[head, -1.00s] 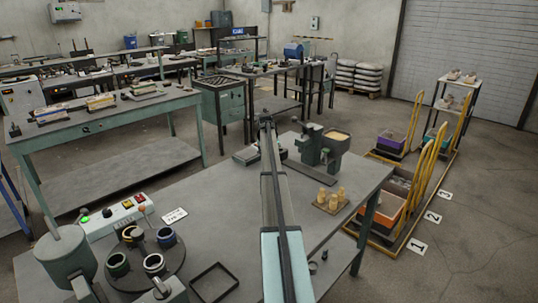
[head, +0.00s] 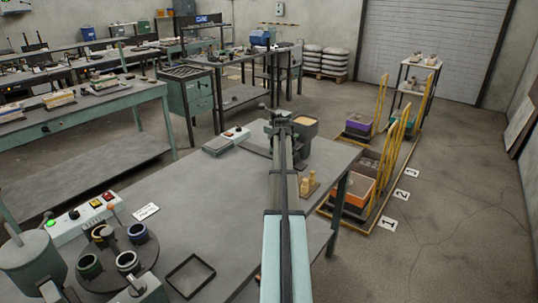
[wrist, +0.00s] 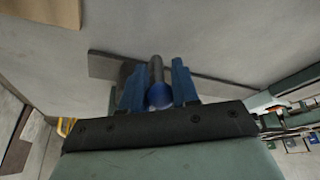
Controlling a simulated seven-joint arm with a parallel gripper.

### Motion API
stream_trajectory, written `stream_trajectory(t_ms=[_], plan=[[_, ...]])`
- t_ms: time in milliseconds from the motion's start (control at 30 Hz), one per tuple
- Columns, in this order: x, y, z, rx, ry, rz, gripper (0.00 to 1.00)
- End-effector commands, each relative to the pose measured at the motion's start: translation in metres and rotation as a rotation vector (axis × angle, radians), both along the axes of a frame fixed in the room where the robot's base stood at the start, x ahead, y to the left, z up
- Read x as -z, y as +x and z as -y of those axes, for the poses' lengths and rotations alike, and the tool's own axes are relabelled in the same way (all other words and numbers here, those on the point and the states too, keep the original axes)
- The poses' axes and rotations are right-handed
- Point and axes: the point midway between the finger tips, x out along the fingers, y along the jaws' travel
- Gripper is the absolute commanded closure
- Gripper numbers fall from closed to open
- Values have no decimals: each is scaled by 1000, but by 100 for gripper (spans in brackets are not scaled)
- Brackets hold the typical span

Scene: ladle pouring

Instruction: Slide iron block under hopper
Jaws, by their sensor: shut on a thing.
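The hopper (head: 306,122), a square bin with tan fill on a dark green machine, stands at the far end of the grey bench in the head view. My arm reaches over the bench to it and covers part of the machine. In the wrist view my gripper (wrist: 158,88) has its blue fingers closed around a dark rounded rod (wrist: 156,68) with a bluish end. A flat dark grey piece (wrist: 103,66) lies behind the fingers; I cannot tell whether it is the iron block. In the head view my fingertips and the block are hidden.
Tan pieces (head: 309,184) stand right of my arm. A small control box (head: 226,139) lies left of the machine. A black square frame (head: 190,275), a round rack (head: 117,260) and a switch panel (head: 83,219) are at the near left. The bench middle is clear.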

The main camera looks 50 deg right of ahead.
Motion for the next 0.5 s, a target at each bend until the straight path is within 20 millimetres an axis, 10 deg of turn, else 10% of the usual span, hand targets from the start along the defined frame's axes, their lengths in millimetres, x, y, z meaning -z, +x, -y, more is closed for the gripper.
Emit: stream_trajectory(t_ms=[500], plan=[[0, -27, 0, 1, 1, -4, 100]])
